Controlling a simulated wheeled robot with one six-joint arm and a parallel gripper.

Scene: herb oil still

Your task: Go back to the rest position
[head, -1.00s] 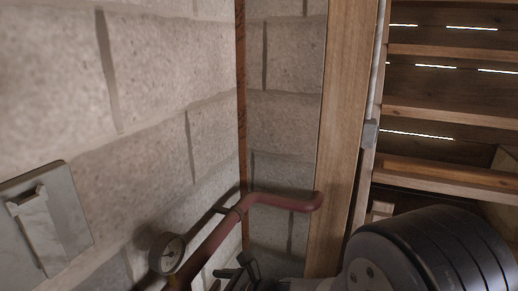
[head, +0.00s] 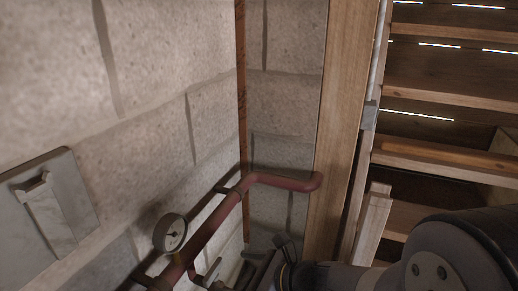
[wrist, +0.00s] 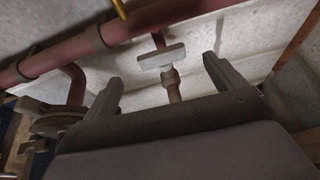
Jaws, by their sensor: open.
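My gripper (wrist: 160,80) is open in the wrist view, its two grey fingers apart. Between and beyond the fingertips is a pale flat handle (wrist: 161,57) on a short brownish stem, by a dull red pipe (wrist: 125,25). I see nothing held, and cannot tell the exact gap between handle and fingers. In the head view my gripper (head: 262,262) is at the lower middle, partly cut off by the bottom edge, below the red pipe's bend. My dark arm fills the lower right.
The red pipe (head: 283,182) runs along the stone block wall (head: 150,90), with a round gauge (head: 171,232) beside it. A grey metal plate (head: 50,205) is on the wall at left. A wooden post (head: 345,110) and plank shelves (head: 450,90) stand at right.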

